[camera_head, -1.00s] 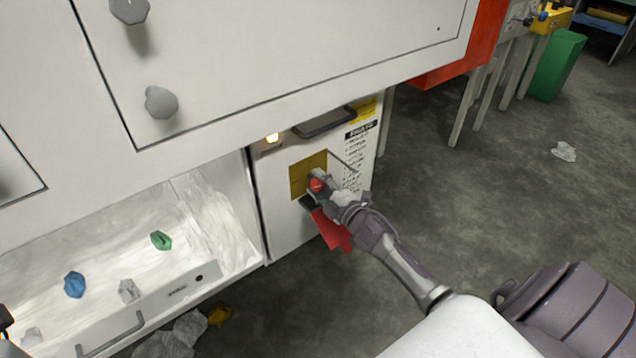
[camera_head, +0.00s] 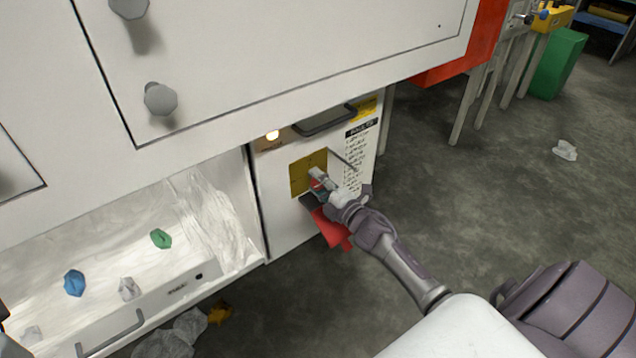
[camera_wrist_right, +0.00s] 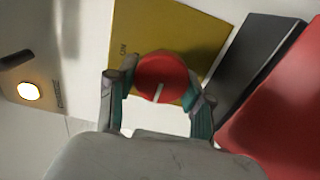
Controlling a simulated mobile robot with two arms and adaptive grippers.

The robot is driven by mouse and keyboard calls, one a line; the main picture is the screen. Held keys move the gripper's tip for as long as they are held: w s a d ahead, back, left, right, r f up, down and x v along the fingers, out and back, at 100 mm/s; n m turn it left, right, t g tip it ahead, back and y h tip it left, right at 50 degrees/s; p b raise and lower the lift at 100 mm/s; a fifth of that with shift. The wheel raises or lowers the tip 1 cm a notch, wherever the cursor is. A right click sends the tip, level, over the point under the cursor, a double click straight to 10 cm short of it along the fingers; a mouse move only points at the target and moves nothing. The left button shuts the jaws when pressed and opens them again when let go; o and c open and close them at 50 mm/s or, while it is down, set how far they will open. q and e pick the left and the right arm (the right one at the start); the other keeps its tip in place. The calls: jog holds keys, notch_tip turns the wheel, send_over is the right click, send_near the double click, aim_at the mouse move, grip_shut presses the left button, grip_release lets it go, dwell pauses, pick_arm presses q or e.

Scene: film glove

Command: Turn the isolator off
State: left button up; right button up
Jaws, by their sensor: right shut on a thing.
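The isolator is a round red knob (camera_wrist_right: 161,78) with a pale line on its face, set on a yellow plate (camera_head: 301,178) on the white cabinet front. In the right wrist view the plate (camera_wrist_right: 190,28) has the lettering "ON" near its left side. My right gripper (camera_head: 320,184) is at the knob, and its two fingers sit on either side of it in the right wrist view (camera_wrist_right: 158,95). It is shut on the knob. In the head view the gripper hides most of the knob.
A lit lamp (camera_head: 272,135) glows above the plate, left of a dark handle (camera_head: 324,121). A red piece (camera_head: 331,229) hangs just below the gripper. An open drawer (camera_head: 150,297) holding crumpled pieces lies to the left. The floor to the right is mostly clear.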

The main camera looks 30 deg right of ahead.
jog(key=o, duration=1.1)
jog(key=shift+o, duration=0.2)
jog(key=s, duration=1.2)
jog(key=shift+d, duration=0.45)
